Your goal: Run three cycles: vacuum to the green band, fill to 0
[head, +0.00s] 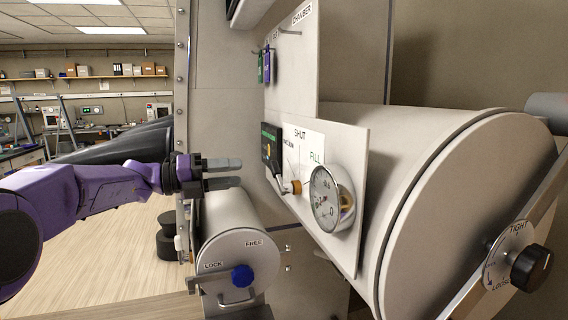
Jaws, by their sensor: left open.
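The round pressure gauge (325,198) sits on the white valve panel (345,150), seen at a slant; its needle and green band are too small to read. Left of it is a valve with a brass hub (294,187) and a dark lever (279,177) slanting up and left from it. The panel carries the words SHUT and FILL and a third, partly hidden label at the left. My left gripper (240,173) is open and empty, left of the lever and apart from it, with its fingers pointing right. My right gripper is out of view.
A small cylindrical port (225,220) with a blue knob (242,276) and LOCK/FREE marks lies below my left gripper. The large cylinder (470,220) with a black TIGHT/LOOSE knob (531,268) fills the right. Green and blue tags (263,66) hang above the panel.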

